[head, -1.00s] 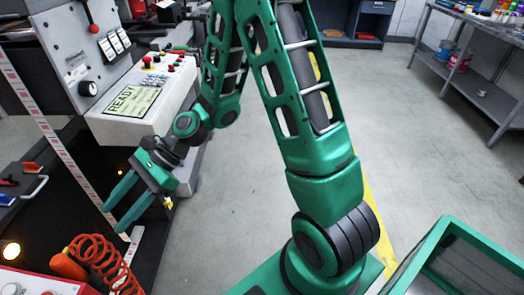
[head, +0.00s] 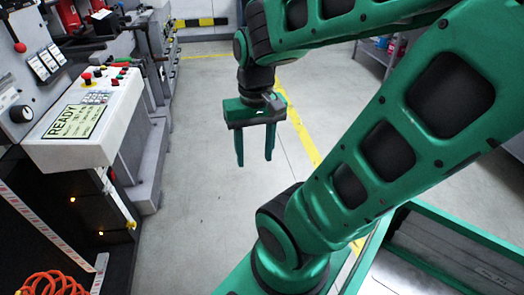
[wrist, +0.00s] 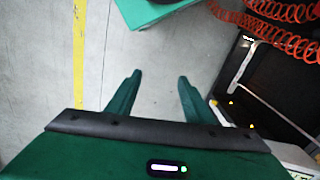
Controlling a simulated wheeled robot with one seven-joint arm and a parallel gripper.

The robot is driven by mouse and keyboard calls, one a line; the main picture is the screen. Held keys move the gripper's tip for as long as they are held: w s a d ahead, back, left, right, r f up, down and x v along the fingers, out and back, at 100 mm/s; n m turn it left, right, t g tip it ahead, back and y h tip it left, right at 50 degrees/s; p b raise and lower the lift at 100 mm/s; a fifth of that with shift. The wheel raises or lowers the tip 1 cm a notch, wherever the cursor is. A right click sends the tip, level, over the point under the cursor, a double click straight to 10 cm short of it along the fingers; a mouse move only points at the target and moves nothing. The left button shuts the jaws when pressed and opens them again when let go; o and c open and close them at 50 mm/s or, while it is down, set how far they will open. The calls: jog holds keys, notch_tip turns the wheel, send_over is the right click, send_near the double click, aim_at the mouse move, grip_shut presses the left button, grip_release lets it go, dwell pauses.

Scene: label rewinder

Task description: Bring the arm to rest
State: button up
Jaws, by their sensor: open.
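My gripper (head: 255,158) hangs with its fingers pointing down over open floor, to the right of the machine's control panel. Its two green fingers are apart and nothing is between them. In the wrist view my gripper (wrist: 158,80) also shows both fingers spread, with only grey floor (wrist: 150,105) between them. My arm is folded, its upper links crossing the right half of the head view.
The label machine's control panel (head: 85,118) with a READY screen stands at left. Orange coiled hose (head: 50,284) is at lower left and also in the wrist view (wrist: 265,20). A yellow floor line (head: 302,130) runs behind my arm. The floor (head: 200,190) between is clear.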

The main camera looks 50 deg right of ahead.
jog(key=shift+s+d+r, duration=0.2)
jog(key=shift+s+d, duration=0.15)
jog(key=shift+s, duration=0.35)
jog(key=shift+s+d+r, duration=0.15)
jog(key=shift+s+d, duration=0.15)
jog(key=shift+s, duration=0.35)
